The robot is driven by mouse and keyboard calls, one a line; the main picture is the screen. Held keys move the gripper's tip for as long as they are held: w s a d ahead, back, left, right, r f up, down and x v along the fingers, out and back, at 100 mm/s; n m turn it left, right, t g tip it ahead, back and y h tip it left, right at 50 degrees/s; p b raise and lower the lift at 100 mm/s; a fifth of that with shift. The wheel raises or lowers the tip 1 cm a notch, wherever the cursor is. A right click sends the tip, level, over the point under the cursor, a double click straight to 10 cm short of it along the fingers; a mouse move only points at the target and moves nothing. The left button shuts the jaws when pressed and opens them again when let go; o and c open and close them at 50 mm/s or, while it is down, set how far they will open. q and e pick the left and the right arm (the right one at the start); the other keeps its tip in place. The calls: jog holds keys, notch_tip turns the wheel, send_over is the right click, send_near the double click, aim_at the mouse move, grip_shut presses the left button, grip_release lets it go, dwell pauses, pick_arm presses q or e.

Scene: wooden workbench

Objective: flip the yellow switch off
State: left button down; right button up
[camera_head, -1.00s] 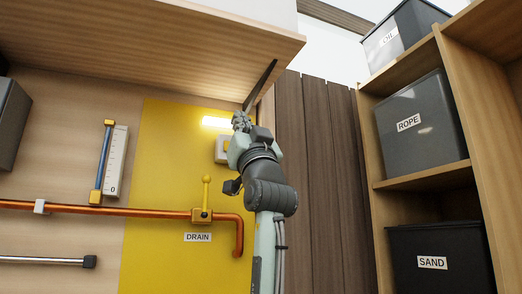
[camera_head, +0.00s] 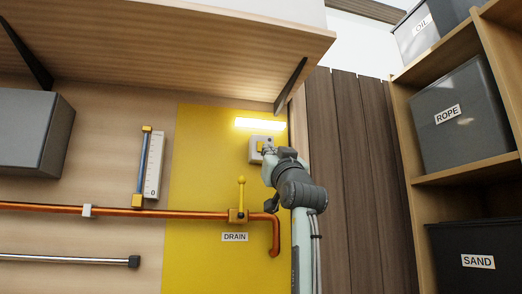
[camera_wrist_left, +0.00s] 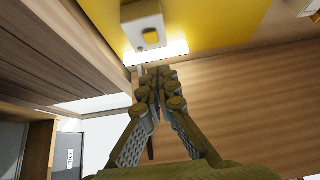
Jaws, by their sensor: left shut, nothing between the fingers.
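The yellow switch (camera_wrist_left: 151,37) is a small yellow rocker on a pale grey box, which is fixed to the yellow wall panel. In the head view the box (camera_head: 255,156) is partly covered by my left gripper (camera_head: 267,150). The gripper is at the box's right side there; contact cannot be told. In the left wrist view the left gripper (camera_wrist_left: 155,75) is shut and empty, its tips just below the box with a small gap in the picture. The rocker's exact tilt is too small to read. My right gripper is not in view.
A lit lamp strip (camera_head: 260,123) is above the switch box. A wooden shelf (camera_head: 150,50) with a dark bracket overhangs it. Below are a yellow drain valve lever (camera_head: 241,190) and a copper pipe (camera_head: 150,212). Shelves with labelled bins (camera_head: 460,115) stand right.

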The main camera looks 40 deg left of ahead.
aim_at(258, 147)
pick_arm(q)
jog(key=w+a, duration=0.1)
jog(key=w+a+r+p, duration=0.1)
jog(key=w+a, duration=0.1)
jog(key=w+a+r, duration=0.1)
jog(key=a, duration=0.1)
jog(key=shift+w+a+r, duration=0.2)
jog(key=shift+w+a+f, duration=0.1)
jog(key=shift+w+a, duration=0.25)
jog(key=shift+a, duration=0.05)
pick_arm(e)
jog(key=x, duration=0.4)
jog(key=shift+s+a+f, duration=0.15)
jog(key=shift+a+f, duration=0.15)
